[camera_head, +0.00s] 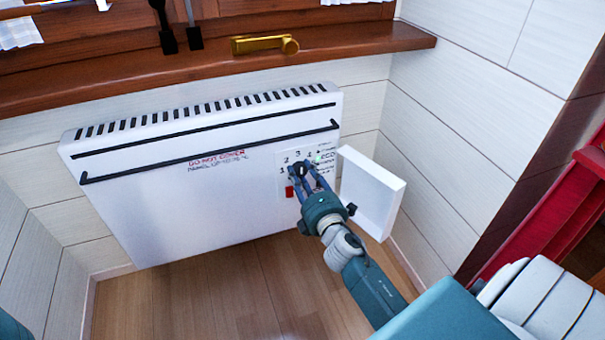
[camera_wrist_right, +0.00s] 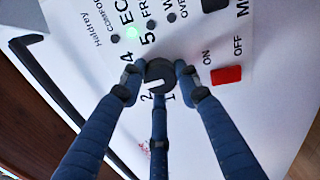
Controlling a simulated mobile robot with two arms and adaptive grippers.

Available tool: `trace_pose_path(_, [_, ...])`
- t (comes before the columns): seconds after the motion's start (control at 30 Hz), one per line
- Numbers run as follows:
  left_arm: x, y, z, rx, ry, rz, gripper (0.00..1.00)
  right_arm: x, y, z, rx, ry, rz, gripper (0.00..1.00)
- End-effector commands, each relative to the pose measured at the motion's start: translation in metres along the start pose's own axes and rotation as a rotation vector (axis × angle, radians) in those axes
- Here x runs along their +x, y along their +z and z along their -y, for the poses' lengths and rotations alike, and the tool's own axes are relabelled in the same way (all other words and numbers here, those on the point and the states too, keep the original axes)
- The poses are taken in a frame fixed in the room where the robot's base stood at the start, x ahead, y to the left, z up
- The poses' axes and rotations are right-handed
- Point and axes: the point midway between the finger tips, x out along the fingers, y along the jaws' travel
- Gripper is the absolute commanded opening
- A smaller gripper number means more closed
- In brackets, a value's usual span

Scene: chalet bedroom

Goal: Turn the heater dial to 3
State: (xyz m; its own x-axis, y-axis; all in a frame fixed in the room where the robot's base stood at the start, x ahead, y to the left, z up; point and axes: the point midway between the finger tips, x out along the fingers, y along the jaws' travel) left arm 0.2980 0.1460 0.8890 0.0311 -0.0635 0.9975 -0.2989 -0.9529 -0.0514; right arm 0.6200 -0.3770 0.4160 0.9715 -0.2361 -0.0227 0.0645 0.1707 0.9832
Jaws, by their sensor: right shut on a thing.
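The white heater (camera_head: 190,190) hangs on the wall under the wooden sill. Its control panel at the right end carries printed numbers and a red switch (camera_head: 289,191), which also shows in the right wrist view (camera_wrist_right: 226,75). My right gripper (camera_head: 304,178) has its blue fingers closed around the dark round dial (camera_wrist_right: 160,73). A pale mark shows on the dial's lower edge, on the side of the printed 1 and 2. Its exact setting is hard to read. The 4 and 5 are visible in the wrist view; the 3 is hidden there. My left gripper is not in view.
A white cover flap (camera_head: 370,190) stands open just right of the panel, close beside my right gripper. Red furniture (camera_head: 560,210) stands at the right. The floor below is clear.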

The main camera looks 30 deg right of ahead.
Motion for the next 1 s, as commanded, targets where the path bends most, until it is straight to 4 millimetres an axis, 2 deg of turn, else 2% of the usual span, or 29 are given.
trace_pose_path(0.03, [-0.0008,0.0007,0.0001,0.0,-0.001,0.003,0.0,-0.0019,-0.0056,0.0044,0.012,-0.007,-0.01,0.06])
trace_pose_path(0.53, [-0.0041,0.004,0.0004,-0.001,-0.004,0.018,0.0,-0.002,-0.0063,0.0044,0.029,-0.006,-0.012,0.06])
trace_pose_path(0.57, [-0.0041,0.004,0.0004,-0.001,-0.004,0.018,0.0,-0.002,-0.0063,0.0044,0.029,-0.006,-0.012,0.34])
trace_pose_path(0.63, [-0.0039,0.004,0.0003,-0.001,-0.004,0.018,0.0,-0.0018,-0.0062,0.0042,0.029,-0.006,-0.012,0.48])
trace_pose_path(0.67, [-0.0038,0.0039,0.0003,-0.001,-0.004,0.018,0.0,-0.0017,-0.006,0.0039,0.028,-0.005,-0.011,0.51])
trace_pose_path(1.0, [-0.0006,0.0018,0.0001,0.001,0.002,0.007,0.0,-0.0043,-0.0026,0.0017,0.026,-0.002,-0.005,0.51])
